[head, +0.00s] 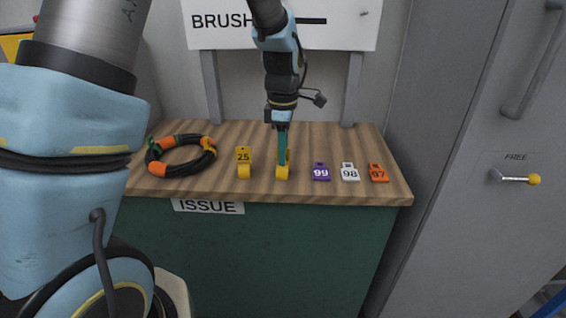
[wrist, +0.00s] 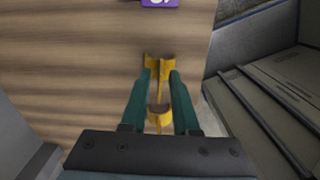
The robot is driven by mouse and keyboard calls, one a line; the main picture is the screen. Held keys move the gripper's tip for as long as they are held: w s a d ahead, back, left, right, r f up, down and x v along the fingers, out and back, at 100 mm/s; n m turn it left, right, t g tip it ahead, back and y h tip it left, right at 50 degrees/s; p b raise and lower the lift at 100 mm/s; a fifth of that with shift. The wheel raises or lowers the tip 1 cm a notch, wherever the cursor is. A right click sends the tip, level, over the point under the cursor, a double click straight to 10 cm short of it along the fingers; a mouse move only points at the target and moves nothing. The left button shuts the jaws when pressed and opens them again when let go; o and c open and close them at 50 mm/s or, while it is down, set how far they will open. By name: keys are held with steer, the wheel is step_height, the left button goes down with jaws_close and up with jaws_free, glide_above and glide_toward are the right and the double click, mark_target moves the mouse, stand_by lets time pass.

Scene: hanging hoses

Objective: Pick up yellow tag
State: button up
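The yellow tag (head: 243,154), marked 25, is on the wooden counter left of my gripper, with a rounded yellow piece (head: 244,171) just in front of it. My gripper (head: 282,166) points down at the counter, to the right of that tag. A similar yellow piece (head: 282,173) is at its green fingertips. In the wrist view my gripper (wrist: 159,76) has a yellow piece with curved ends (wrist: 158,64) between its fingers. I cannot tell whether the fingers press on it, or whether it is lifted. Tag 25 is not visible in the wrist view.
The purple tag 99 (head: 321,172), white tag 98 (head: 349,172) and orange tag 97 (head: 378,173) lie to the right. A black hose coil (head: 180,171) with orange and green bands lies left. A grey cabinet (head: 480,150) bounds the right side. The counter's front edge is close.

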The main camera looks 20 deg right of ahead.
jaws_close()
steer(key=shift+r, duration=0.15)
stand_by(0.4)
step_height(320, 180, up, 10)
steer(key=shift+f+b, duration=0.1)
steer(key=shift+b, duration=0.75)
stand_by(1.7)
